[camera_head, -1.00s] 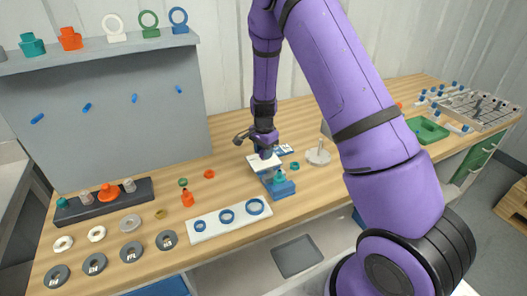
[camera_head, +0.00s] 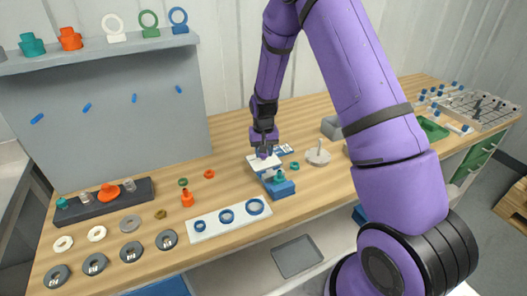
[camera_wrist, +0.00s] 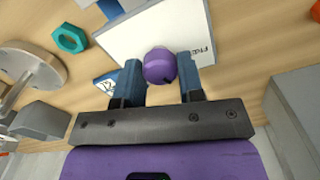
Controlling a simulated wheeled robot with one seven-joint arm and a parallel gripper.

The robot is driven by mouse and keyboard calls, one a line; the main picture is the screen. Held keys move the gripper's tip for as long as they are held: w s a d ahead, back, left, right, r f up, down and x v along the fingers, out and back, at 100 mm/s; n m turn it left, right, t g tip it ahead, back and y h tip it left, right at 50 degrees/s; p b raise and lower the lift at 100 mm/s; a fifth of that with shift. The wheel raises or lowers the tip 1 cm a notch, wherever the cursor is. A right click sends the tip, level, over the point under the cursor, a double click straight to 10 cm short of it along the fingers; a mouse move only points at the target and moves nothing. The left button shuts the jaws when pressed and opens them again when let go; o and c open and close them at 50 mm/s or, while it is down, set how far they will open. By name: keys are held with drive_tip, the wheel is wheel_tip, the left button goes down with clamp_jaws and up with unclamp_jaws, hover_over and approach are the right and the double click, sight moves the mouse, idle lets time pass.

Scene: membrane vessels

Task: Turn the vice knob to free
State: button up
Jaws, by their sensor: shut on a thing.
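The purple vice knob (camera_wrist: 159,68) stands on a white plate (camera_wrist: 120,38), with small printed lettering near the plate's right edge. My gripper (camera_wrist: 159,72) is shut on the knob, with one blue-grey finger on each side of it. In the head view my gripper (camera_head: 264,152) points down over the white plate (camera_head: 261,165), and it mostly hides the knob. A blue block with a teal piece (camera_head: 280,186) is just in front of the plate. The lettering is too small and skewed to read surely.
A teal nut (camera_wrist: 70,39) lies on the wood left of the plate. A grey round stand (camera_head: 317,156) is to the right. A white strip with blue rings (camera_head: 229,221) and an orange bottle-like piece (camera_head: 187,199) are to the left. Bare wood lies between them.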

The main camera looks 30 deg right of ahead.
drive_tip(key=n, duration=0.4)
drive_tip(key=shift+n, duration=2.1)
drive_tip(key=o, duration=0.9)
drive_tip(key=shift+r, duration=0.15)
wheel_tip(320, 180, up, 11)
drive_tip(key=shift+f, duration=0.2)
